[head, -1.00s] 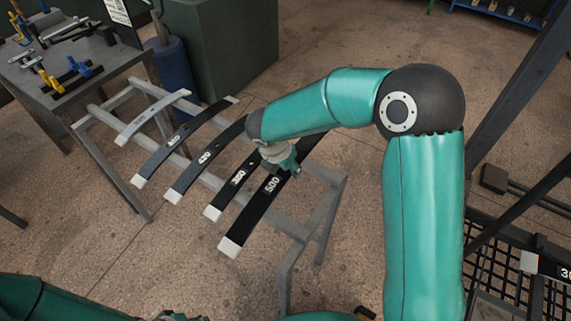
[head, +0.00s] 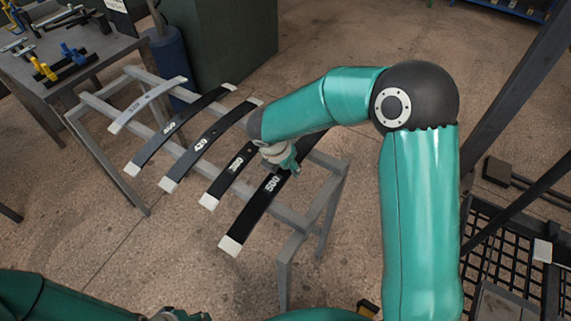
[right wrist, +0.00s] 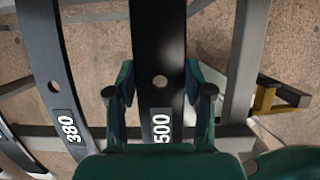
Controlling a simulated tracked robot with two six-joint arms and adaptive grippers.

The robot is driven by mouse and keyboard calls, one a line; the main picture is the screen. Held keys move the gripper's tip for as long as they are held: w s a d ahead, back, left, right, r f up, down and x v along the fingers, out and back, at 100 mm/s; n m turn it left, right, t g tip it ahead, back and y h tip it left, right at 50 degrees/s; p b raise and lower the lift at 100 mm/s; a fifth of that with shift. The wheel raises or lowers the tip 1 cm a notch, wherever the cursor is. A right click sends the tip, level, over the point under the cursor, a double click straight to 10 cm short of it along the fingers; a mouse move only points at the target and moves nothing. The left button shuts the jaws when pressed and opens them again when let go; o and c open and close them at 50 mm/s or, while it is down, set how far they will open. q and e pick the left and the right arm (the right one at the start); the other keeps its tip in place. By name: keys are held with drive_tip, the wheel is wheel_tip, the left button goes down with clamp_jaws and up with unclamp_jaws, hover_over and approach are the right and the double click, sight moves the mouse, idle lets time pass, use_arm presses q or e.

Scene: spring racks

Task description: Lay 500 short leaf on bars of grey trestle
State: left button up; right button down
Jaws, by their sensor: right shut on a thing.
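The 500 short leaf (head: 254,212) is a dark strip with a white tip, at the right end of the row over the grey trestle (head: 315,210). My right gripper (head: 283,160) is shut on it near the middle. In the right wrist view the fingers (right wrist: 160,95) flank the leaf (right wrist: 158,40) beside its hole, just above the 500 label. The leaf crosses over the bars; I cannot tell whether it touches them. My forearm hides its far part. A bit of my left gripper (head: 180,315) shows at the bottom edge, its fingers cut off.
The 380 leaf (head: 228,176) lies close to the left, then the 420 leaf (head: 205,150), another dark leaf (head: 180,128) and a short grey one (head: 150,101). A tool table (head: 95,50) stands at upper left. A black mesh rack (head: 500,250) is at right.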

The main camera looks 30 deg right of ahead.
drive_tip(key=shift+w+r, duration=0.1)
drive_tip(key=shift+r, duration=0.05)
drive_tip(key=shift+c, duration=2.4)
unclamp_jaws()
drive_tip(key=shift+o, duration=0.6)
drive_tip(key=shift+s+f, duration=0.2)
drive_tip(key=v, duration=1.2)
drive_tip(key=shift+w, duration=0.1)
